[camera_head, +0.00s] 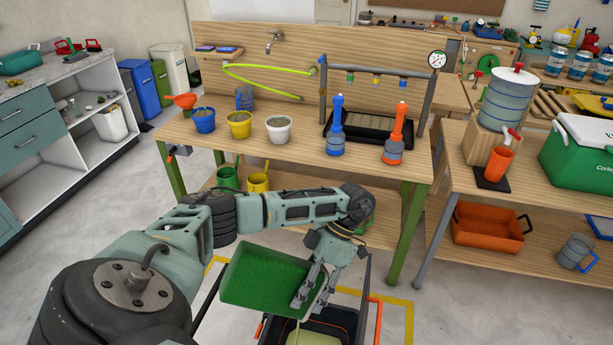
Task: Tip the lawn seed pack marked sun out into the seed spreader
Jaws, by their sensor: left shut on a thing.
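My left gripper (311,298) is shut on a green pack (262,276), which is tilted on its side. No sun mark can be read on the face I see. Below the pack is what looks like the seed spreader (338,320), a dark hopper with orange parts, partly hidden by the pack and gripper and cut off by the lower edge. A pale yellow-green strip (294,337) shows under the pack; I cannot tell whether it is falling seed. My right gripper is not in view.
A wooden workbench (300,168) with pots and two sprayers stands beyond the arm. A second table (448,175) at right bears a drink dispenser (508,100) and a green cooler (580,150). Yellow tape (398,318) marks the floor around the spreader. Open floor lies at left.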

